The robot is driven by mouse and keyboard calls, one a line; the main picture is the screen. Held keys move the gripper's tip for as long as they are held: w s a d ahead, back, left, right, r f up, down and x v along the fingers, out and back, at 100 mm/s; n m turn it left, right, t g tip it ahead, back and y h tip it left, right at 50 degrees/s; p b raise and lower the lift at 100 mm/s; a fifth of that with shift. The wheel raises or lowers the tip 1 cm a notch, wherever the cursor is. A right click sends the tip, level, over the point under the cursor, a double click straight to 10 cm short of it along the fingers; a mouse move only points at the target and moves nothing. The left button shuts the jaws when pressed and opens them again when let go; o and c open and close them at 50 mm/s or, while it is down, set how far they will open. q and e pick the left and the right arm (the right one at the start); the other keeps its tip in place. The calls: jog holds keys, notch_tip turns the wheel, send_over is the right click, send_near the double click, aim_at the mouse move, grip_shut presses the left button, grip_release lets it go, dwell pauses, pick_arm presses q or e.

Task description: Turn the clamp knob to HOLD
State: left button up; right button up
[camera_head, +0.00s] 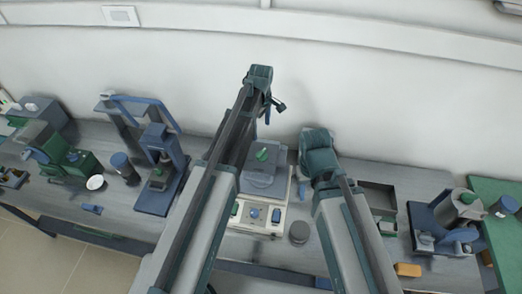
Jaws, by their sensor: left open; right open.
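A grey-blue device with a green knob (262,155) on its lid stands on a light base at the middle of the bench. The base's front panel (262,228) carries blue and green controls (254,213). I cannot tell which control is the clamp knob, and no HOLD label is readable. My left gripper (270,107) is open and empty, above and behind the device, apart from it. My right gripper (306,168) is at the device's right side, open, its fingers mostly hidden by its wrist. My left forearm covers the device's left part.
A blue-framed press (158,150) and a green machine (68,160) stand at the left. A dark tray (378,195), a blue-grey apparatus with a metal cylinder (463,207) and a yellow block (408,269) are at the right. A round grey piece (299,232) lies beside the panel. The white wall is close behind.

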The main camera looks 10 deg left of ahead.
aim_at(261, 152)
pick_arm(q)
jog(key=shift+f, duration=0.15)
notch_tip(261, 152, down, 14)
jog(key=b, duration=1.4)
jog(key=shift+r, duration=0.2)
jog(key=c, duration=1.3)
